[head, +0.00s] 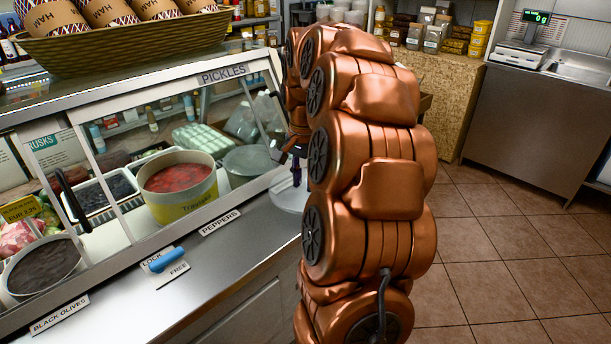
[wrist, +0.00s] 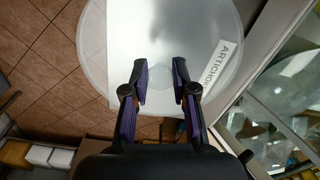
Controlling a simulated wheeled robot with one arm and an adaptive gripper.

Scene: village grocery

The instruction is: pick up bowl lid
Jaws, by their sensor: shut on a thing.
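The bowl lid (wrist: 100,50) is a round, translucent disc with a thin rim, seen nearly face-on in the wrist view. In the head view part of the pale lid (head: 287,197) shows at the counter's edge, and my arm hides the rest. My gripper (wrist: 162,80) has its purple-padded fingers over the lid, shut on it with a gap between the tips; the exact contact is hard to see. In the head view the gripper (head: 297,172) points down just above the lid.
A glass deli case (head: 200,130) stands along the left, with a red-filled tub (head: 180,178) and a dark olive tub (head: 42,268). An artichoke label (wrist: 222,62) shows by the lid. Tiled floor (head: 500,235) is clear at right.

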